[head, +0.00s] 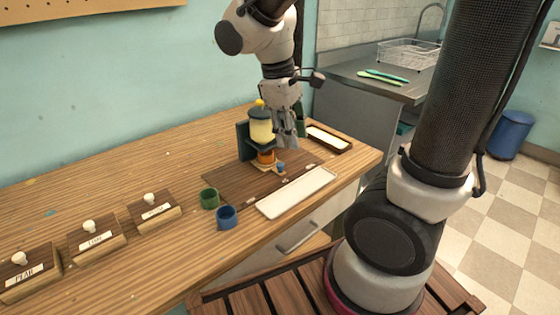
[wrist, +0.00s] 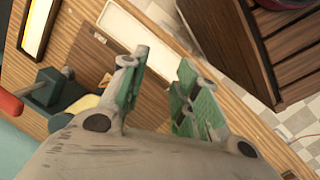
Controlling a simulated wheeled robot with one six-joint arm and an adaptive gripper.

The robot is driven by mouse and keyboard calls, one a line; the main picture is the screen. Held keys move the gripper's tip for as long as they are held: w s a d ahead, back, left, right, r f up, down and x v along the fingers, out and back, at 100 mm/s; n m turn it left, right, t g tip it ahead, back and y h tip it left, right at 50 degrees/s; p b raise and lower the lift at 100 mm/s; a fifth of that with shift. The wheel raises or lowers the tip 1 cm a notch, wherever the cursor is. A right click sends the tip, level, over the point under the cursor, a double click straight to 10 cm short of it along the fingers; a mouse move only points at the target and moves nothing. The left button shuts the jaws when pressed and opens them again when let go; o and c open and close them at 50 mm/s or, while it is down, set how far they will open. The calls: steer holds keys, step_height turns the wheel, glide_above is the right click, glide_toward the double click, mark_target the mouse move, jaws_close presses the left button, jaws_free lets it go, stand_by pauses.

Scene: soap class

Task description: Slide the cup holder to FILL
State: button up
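The cup holder (head: 264,168) is a small light-wood slide on a dark board (head: 232,178), with an orange cup (head: 266,157) on it and a small blue knob (head: 281,168) at its right end. It sits below the dispenser (head: 261,126), which has a yellowish tank and a dark green frame. The FILL mark cannot be read. My gripper (head: 286,141) is just right of the dispenser, above the knob and apart from it as far as I can tell. In the wrist view my gripper (wrist: 158,92) has its green-padded fingers spread with nothing between them.
A green cup (head: 209,199) and a blue cup (head: 227,217) stand left of a long white tray (head: 297,193). A dark-framed tray (head: 340,143) lies at the right end. Several knobbed wooden blocks (head: 95,241) stand at the left. The table's front edge is near the white tray.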

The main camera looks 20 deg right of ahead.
steer(key=s+d+r+m+t+y, duration=0.3)
steer(key=s+d+r+m, duration=0.25)
steer(key=s+d, duration=0.2)
steer(key=n+y, duration=0.3)
steer(key=n, duration=0.7)
glide_toward(281, 164)
steer(key=f, duration=0.2)
steer(key=x, duration=0.6)
steer(key=shift+w+a+f, duration=0.2)
steer(key=shift+w+a, duration=0.15)
steer(key=shift+w, duration=0.05)
jaws_close()
